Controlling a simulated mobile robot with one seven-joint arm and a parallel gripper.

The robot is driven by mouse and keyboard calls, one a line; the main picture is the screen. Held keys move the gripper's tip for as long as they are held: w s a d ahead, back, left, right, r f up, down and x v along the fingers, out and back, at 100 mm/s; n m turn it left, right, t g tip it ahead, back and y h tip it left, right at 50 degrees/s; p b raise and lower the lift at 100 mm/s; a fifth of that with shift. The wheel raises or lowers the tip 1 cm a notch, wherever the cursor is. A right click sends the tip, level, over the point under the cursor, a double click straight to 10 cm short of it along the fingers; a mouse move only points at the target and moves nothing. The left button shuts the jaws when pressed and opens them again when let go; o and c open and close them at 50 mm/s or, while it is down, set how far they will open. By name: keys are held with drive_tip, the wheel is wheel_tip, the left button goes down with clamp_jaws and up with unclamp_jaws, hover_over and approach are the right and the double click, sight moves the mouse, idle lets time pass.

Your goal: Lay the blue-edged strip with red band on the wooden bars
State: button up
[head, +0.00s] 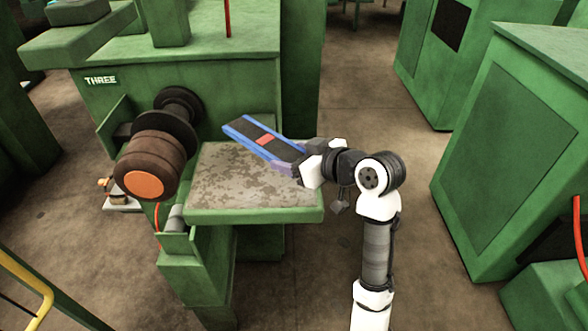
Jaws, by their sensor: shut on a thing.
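The blue-edged strip (247,130) is dark with blue long edges and a red band (266,140) across its middle. My gripper (290,168) is shut on its near right end. The strip points up and to the left from the gripper, above or over the worn grey table (230,190) of the green machine; I cannot tell how high it is. The fingers partly hide the held end. I cannot make out the wooden bars in this view.
A dark spindle with a brown drum and orange end (146,184) stands left of the table. Green machine bodies (520,150) stand at the right. A yellow rail (30,280) is at the lower left. Open floor (370,100) lies between the machines.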

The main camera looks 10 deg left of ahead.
drive_tip(key=shift+f, duration=2.25)
drive_tip(key=shift+f, duration=0.2)
drive_tip(key=o, duration=1)
drive_tip(key=shift+r, duration=0.1)
drive_tip(key=shift+r+p, duration=0.2)
drive_tip(key=shift+p, duration=0.15)
drive_tip(key=b+v, duration=0.3)
drive_tip(key=v, duration=0.9)
drive_tip(key=shift+b, duration=0.4)
